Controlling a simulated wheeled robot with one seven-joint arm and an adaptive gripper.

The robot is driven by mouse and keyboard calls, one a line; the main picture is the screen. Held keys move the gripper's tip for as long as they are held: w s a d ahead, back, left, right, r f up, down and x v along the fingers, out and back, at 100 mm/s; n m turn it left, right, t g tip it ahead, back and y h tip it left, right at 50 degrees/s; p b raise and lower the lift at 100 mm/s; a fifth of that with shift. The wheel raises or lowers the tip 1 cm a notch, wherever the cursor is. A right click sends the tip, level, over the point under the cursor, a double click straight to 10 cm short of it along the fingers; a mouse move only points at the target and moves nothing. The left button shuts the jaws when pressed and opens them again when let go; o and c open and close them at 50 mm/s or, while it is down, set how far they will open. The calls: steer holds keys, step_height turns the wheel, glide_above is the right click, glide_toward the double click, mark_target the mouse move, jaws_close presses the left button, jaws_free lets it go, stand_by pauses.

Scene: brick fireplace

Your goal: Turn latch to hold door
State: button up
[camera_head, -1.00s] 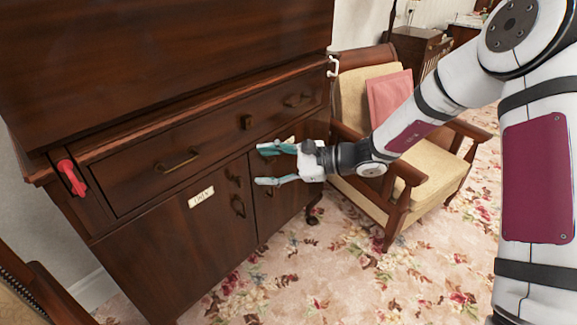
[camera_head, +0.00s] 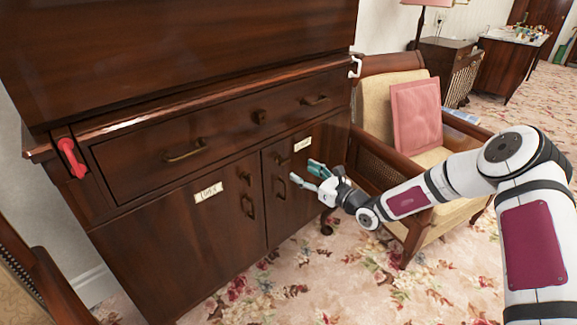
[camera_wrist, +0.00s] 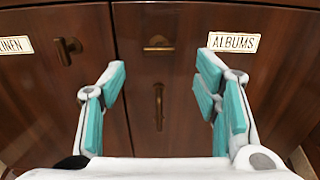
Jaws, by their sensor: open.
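The dark wooden cabinet (camera_head: 170,235) has two lower doors, both apparently shut. The right door (camera_wrist: 185,75) has an "ALBUMS" label (camera_wrist: 233,42), a small horizontal brass latch-like piece (camera_wrist: 158,43) and an upright brass handle (camera_wrist: 158,105) below it. The left door's brass piece (camera_wrist: 66,48) shows upright. My gripper (camera_head: 306,172) is open and empty in front of the right door, its teal-padded fingers on either side of that door's hardware in the wrist view (camera_wrist: 163,78). I cannot tell whether a fingertip touches the door.
A drawer (camera_head: 220,135) spans the cabinet above the doors. A red hook-shaped piece (camera_head: 70,157) is at its left and a white one (camera_head: 355,67) at its right. An armchair (camera_head: 385,110) with a pink cushion (camera_head: 416,115) stands close on the right. Flowered carpet (camera_head: 310,285) lies clear in front.

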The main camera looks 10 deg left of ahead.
mark_target(286, 162)
steer(key=b+x, duration=0.1)
steer(key=x, duration=0.7)
steer(key=shift+a+b, duration=0.1)
steer(key=shift+b, duration=0.3)
steer(key=c, duration=1.2)
